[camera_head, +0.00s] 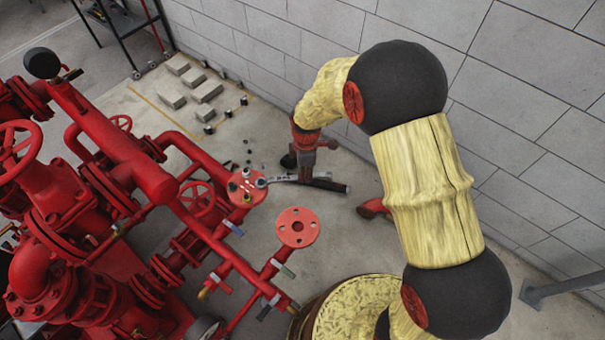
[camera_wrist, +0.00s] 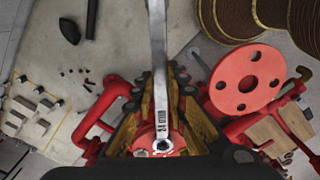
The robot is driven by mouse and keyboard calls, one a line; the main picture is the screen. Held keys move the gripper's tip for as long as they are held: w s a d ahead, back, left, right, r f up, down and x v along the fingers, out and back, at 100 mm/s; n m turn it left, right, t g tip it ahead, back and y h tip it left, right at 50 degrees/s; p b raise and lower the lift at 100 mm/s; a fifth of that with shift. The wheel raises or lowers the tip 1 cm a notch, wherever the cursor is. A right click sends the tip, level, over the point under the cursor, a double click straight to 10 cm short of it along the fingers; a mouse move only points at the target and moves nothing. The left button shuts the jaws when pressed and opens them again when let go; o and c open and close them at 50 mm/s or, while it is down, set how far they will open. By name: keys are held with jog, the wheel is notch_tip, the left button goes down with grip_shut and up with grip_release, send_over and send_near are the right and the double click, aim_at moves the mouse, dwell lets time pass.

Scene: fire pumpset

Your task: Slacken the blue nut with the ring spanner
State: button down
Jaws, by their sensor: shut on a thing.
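My gripper (camera_head: 304,174) points down at the ring spanner (camera_head: 284,179) and is shut on its shank. In the wrist view the fingers (camera_wrist: 161,82) close in on both sides of the steel spanner (camera_wrist: 158,45). The spanner runs left to the red flange (camera_head: 240,194) on the pipework. Its ring end (camera_head: 261,182) is at the flange's right edge, over one of the fasteners there. In the wrist view the ring (camera_wrist: 164,146) is low in the middle, above red metal. I cannot make out the blue nut or tell whether the ring is seated around it.
A second red flange (camera_head: 297,227) stands close, below the spanner. Red pipes and valves (camera_head: 100,190) fill the left side. Grey blocks (camera_head: 207,91) and small dark parts lie on the floor. A block wall (camera_head: 300,40) rises behind; a yellowish drum (camera_head: 352,306) stands at the bottom.

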jog(key=shift+r+p, duration=1.35)
jog(key=shift+r, duration=1.15)
jog(key=m, duration=0.6)
jog(key=shift+d+f, duration=0.1)
jog(key=shift+d+f+m+b, duration=0.25)
jog(key=shift+d+m+b, duration=0.1)
jog(key=shift+m, duration=0.65)
jog(key=d+f+m+b, duration=0.2)
jog(key=w+d+f+m+b, duration=0.1)
jog(key=d+m+b, duration=0.1)
jog(key=d+m, duration=0.1)
jog(key=d+f+m+b, duration=0.2)
jog(key=m, duration=0.1)
jog(key=shift+w+d+f, duration=0.2)
jog(key=shift+w+f, duration=0.05)
jog(key=shift+f, duration=0.1)
jog(key=d+f+m+b, duration=0.2)
jog(key=d+f+b, duration=0.2)
jog(key=d+b, duration=0.2)
jog(key=shift+w+d+f+m, duration=0.4)
jog(key=shift+w+d, duration=0.05)
jog(key=shift+d, duration=0.8)
